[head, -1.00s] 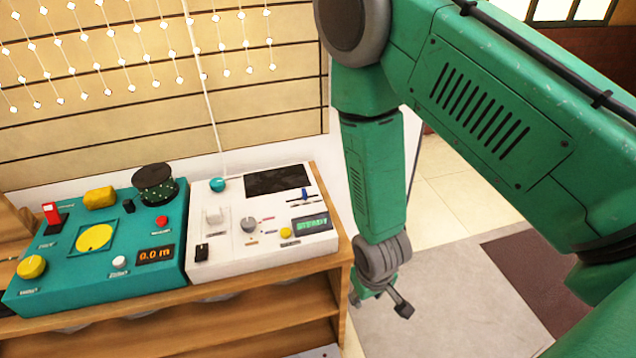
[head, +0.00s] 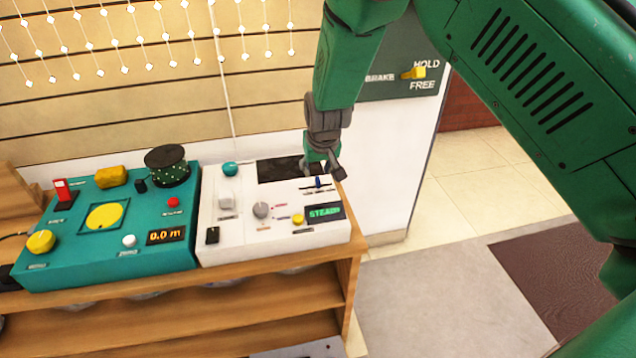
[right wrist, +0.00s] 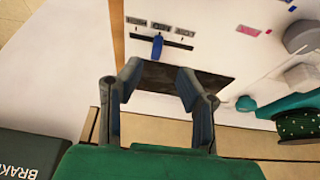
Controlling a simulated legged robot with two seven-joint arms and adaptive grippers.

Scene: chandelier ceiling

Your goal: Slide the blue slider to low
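The blue slider (head: 317,182) stands in a dark slot at the back right of the white panel (head: 240,245). In the right wrist view the slider (right wrist: 157,45) is near the middle of its slot, by the middle of three small labels, too blurred to read. My right gripper (head: 325,168) hangs over the back right of the panel, close to the slider. In the right wrist view its two fingers (right wrist: 158,75) are spread and empty, with the slider just beyond the tips, apart from them. My left gripper is out of view.
A teal panel (head: 70,258) with knobs and a dark drum (head: 167,165) stands left of the white panel on a wooden shelf (head: 240,275). The white panel also has a teal knob (head: 230,169), a grey dial (head: 261,210) and a display reading STEADY (head: 325,212). A yellow brake lever (head: 413,73) is behind.

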